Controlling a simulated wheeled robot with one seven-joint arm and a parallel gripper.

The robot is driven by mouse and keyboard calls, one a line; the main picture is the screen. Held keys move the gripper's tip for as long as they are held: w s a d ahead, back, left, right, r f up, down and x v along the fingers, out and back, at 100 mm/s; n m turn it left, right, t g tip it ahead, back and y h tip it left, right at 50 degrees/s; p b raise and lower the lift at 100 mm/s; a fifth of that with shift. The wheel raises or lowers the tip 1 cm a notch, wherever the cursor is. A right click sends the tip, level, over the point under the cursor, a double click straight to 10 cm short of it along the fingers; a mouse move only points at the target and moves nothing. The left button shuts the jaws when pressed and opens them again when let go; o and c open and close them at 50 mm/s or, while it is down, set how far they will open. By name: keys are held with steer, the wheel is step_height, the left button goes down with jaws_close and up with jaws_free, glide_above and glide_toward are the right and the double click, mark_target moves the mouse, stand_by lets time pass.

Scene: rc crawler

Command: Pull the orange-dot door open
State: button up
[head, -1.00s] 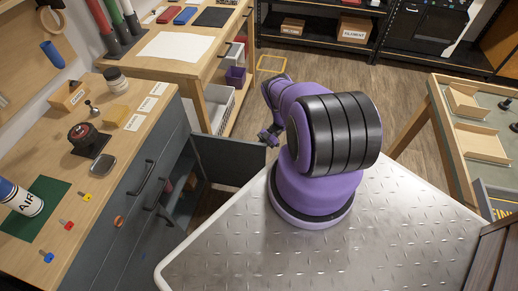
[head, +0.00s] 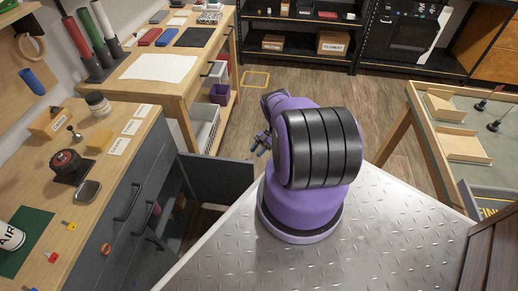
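The grey cabinet front under the left workbench carries an orange dot (head: 106,248) on a near panel that looks closed. Farther along the same front, a dark grey door (head: 222,178) stands swung out, with the dark cabinet interior (head: 178,205) showing behind it. I see no dot on the side of this door facing me. My gripper (head: 262,143) is small and partly hidden beyond my purple arm, close to the free end of the open door. I cannot tell whether it touches the door or whether its fingers are open.
The workbench top (head: 125,130) holds a black-and-red device (head: 68,165), a metal dish (head: 87,191) and small colored keys. My metal deck fills the lower middle. A table (head: 455,110) stands at right. Wood floor (head: 385,120) is clear beyond my arm.

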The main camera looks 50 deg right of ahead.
steer(key=shift+v, duration=1.1)
